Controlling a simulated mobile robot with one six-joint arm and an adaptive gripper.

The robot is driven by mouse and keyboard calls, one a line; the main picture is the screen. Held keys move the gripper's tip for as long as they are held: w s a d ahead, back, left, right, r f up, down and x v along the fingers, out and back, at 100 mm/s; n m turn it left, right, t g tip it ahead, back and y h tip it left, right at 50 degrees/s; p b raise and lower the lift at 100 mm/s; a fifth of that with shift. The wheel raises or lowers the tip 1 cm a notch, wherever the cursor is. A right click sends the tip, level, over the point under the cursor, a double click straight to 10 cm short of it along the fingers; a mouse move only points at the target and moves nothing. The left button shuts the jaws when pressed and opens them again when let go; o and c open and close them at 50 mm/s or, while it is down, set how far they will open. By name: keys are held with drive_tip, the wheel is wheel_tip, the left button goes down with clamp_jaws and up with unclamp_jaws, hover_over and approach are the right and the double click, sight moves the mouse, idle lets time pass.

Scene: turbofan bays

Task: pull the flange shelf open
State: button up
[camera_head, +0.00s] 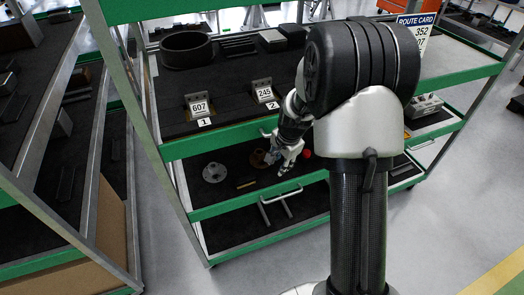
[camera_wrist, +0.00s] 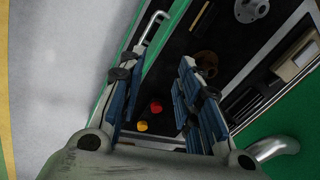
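The flange shelf (camera_head: 230,203) is the lower, dark-floored shelf with a green front rail, on the green rack. A grey flange (camera_head: 215,172) lies on it at left; it also shows at the top of the wrist view (camera_wrist: 250,10). A silver bar handle (camera_head: 282,194) sticks out from its front rail; a similar handle (camera_wrist: 152,28) shows at upper left in the wrist view. My gripper (camera_head: 284,168) is above the shelf's front part, behind the handle in the head view. In the wrist view my gripper (camera_wrist: 158,68) is open, with nothing between its fingers; the handle is beyond the fingertips, apart from them.
A brown ring (camera_head: 258,158) and red knob (camera_head: 306,153) are by the gripper. The upper shelf (camera_head: 225,135) holds blocks labelled 607 and 245 and has its own handle (camera_wrist: 275,148). A second rack (camera_head: 65,215) stands at left. Floor in front is clear.

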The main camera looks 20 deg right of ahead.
sight(281, 197)
drive_tip(key=w+d+f+m+b, duration=0.1)
drive_tip(key=f, duration=0.8)
drive_tip(key=w+d+f+m+b, duration=0.1)
drive_tip(key=w+f, duration=0.1)
drive_tip(key=f, duration=0.7)
drive_tip(key=w+d+f+m+b, duration=0.1)
drive_tip(key=d+f, duration=0.1)
drive_tip(key=f, duration=0.7)
drive_tip(key=shift+w+f+g, duration=0.15)
drive_tip(key=shift+w+g, duration=0.05)
drive_tip(key=shift+g, duration=0.1)
drive_tip(key=shift+c, duration=0.5)
clamp_jaws()
